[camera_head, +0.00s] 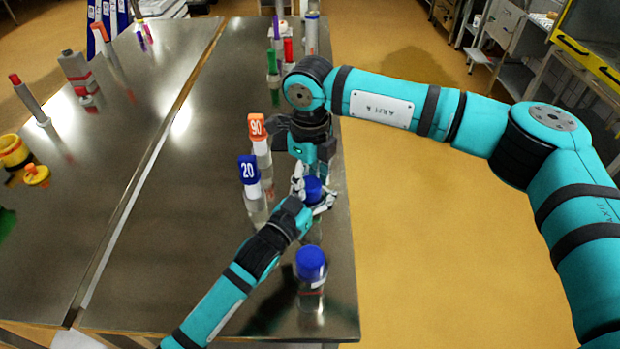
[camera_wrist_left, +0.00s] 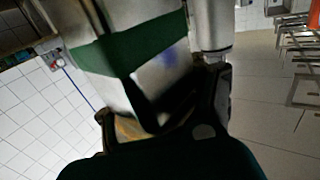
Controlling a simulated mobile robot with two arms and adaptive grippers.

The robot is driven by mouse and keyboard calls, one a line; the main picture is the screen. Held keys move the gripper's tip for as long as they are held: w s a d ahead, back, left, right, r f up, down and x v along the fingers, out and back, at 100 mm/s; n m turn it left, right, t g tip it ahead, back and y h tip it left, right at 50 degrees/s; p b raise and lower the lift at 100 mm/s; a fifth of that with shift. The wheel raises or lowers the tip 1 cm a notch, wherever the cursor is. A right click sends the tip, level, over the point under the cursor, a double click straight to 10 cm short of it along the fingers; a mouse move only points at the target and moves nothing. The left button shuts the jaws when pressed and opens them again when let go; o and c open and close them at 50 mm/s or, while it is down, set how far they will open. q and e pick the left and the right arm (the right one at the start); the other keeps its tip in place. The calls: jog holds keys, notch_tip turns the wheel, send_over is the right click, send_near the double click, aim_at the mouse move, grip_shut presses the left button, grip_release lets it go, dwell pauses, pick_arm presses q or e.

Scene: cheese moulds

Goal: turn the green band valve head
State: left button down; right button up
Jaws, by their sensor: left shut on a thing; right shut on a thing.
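In the head view, a blue-topped piece (camera_head: 313,188) stands near the right edge of the steel table, between my two grippers. My left gripper (camera_head: 308,203) reaches it from the lower left and is shut on it. My right gripper (camera_head: 314,182) comes down from above and is also shut at this piece. The fingers overlap, so the exact contacts are hidden. In the left wrist view, a pale, shiny body with a green band (camera_wrist_left: 145,45) lies close against my left fingers. The green band is hidden in the head view.
A similar blue-capped piece with a red band (camera_head: 311,264) stands in front. A blue 20 tag (camera_head: 248,170) and an orange 90 tag (camera_head: 257,127) top pale holders close on the left.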

aim_at(310, 182)
jog(key=shift+a, duration=0.1)
jog(key=o, duration=1.2)
jog(key=shift+r, duration=4.05)
pick_arm(q)
jog(key=shift+c, duration=1.2)
grip_release()
